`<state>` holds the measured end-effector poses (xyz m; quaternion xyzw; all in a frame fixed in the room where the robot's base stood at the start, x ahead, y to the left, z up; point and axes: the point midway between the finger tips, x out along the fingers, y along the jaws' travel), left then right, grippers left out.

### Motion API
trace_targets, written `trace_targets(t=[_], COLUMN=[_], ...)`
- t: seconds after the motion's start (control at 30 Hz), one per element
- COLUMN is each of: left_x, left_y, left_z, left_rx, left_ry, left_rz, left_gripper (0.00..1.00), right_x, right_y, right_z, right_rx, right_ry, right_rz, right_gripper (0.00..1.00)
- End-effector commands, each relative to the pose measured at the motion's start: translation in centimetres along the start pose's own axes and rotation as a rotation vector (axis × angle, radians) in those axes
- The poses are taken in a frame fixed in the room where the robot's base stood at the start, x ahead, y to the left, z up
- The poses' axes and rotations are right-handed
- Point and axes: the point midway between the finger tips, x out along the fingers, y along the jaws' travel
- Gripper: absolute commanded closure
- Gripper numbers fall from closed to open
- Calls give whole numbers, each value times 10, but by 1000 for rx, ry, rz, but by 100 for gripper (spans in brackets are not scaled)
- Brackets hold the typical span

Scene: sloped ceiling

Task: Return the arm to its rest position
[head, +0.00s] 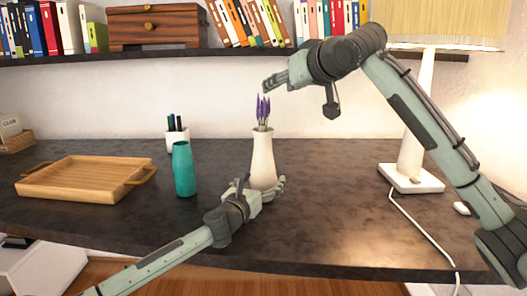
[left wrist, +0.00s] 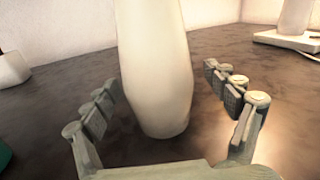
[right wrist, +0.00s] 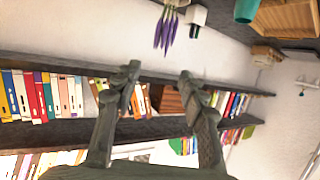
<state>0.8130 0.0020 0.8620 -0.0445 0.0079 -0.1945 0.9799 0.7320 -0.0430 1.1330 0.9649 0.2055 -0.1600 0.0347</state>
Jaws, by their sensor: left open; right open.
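My left gripper (head: 262,186) is low over the desk, beside the base of a cream vase (head: 262,158). In the left wrist view its fingers (left wrist: 165,105) are open, one on each side of the lower body of the vase (left wrist: 155,60), with gaps visible. The vase stands upright and holds purple flowers (head: 263,108). My right gripper (head: 270,82) is raised above and beside the flowers, in front of the wall. In the right wrist view its fingers (right wrist: 158,82) are apart and empty, with the purple flowers (right wrist: 166,28) beyond them.
A teal bottle (head: 184,170), a pen cup (head: 177,140) and a wooden tray (head: 85,181) stand left on the dark desk (head: 330,225). A lamp (head: 412,150) with a cord stands right. A shelf (head: 150,53) with books runs above. The front right desk is mostly clear.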

Motion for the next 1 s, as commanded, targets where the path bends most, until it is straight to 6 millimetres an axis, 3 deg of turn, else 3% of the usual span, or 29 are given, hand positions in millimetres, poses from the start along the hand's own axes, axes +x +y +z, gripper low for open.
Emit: trace_targets(t=[0.5,0.8,1.0], left_x=[-1,-1,-1], left_y=[1,1,1], left_z=[-1,-1,-1], left_rx=[0,0,0], left_ry=[2,2,2], left_rz=[2,2,2], left_gripper=[13,13,13], right_x=[106,85,77], right_y=[-1,-2,-1], right_z=[0,-57,-81], right_rx=[0,-1,-1], right_ry=[-2,3,1], right_rz=[-1,-2,-1], right_gripper=[58,58,58])
